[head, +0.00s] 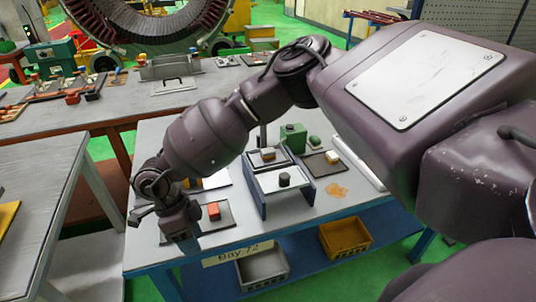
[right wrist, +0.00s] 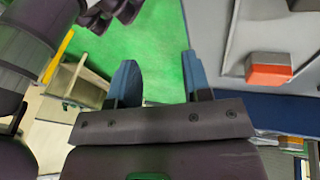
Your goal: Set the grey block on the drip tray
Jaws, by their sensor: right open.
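A small dark grey block (head: 284,180), rounded in outline, sits on the pale top of a blue-sided stand (head: 272,185) on the work table. I cannot tell for certain which of the flat trays is the drip tray; a dark flat tray (head: 218,224) under a red block (head: 213,211) lies left of the stand. My right gripper (head: 182,240) hangs at the left part of the table, left of the red block. In the right wrist view its blue fingers (right wrist: 162,85) are apart with nothing between them, and the red block (right wrist: 268,75) shows to the right.
An orange patch (head: 337,190) marks the table. A yellow bin (head: 345,238) and a grey bin (head: 263,268) sit below.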

